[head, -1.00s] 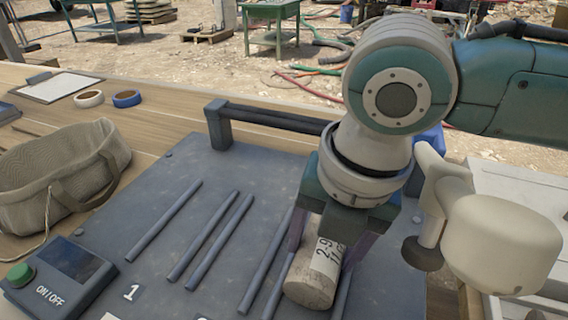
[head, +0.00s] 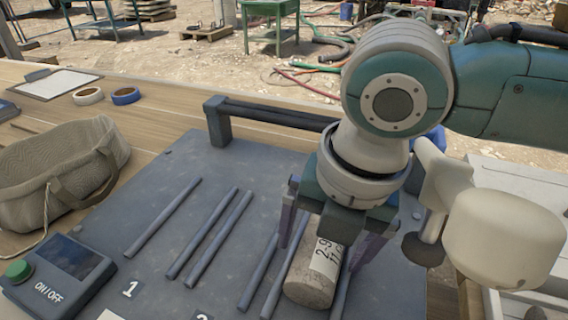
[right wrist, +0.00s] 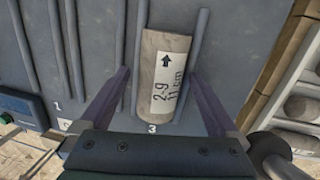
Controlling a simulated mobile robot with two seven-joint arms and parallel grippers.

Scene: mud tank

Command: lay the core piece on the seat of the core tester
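The core piece (head: 311,280) is a tan-grey cylinder with a white label reading 2-9 and an arrow. It lies on its side on the core tester (head: 185,160), a dark grey slab with several thin rods. In the right wrist view the core piece (right wrist: 150,105) lies lengthwise between two rods of the seat (right wrist: 197,60) above the number 3. My right gripper (head: 320,258) is above it, its fingers spread to either side with gaps between them and the core. Its arm hides part of the slab. My left gripper is not in view.
A control box (head: 62,268) with a green button sits at the slab's near left corner. A rail (head: 270,116) crosses the slab's far edge.

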